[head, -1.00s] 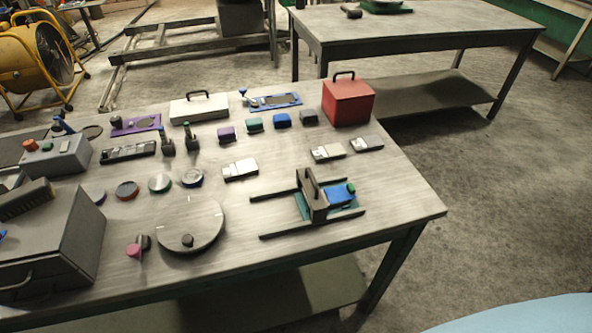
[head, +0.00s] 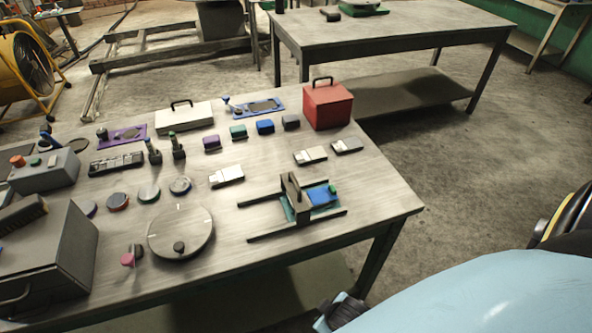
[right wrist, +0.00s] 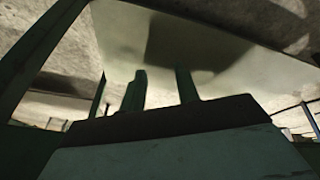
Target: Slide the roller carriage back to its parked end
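The roller carriage (head: 297,203) is a dark upright plate straddling two dark parallel rails (head: 268,235) near the table's right front edge. It stands around the middle of the rails. My left gripper is not in view.
A round dial plate (head: 180,233) with a dark knob lies left of the rails. A red box (head: 327,106) stands at the table's back right corner. White blocks (head: 227,175) lie behind the rails. A grey box (head: 45,258) fills the left front. Bare tabletop surrounds the rails.

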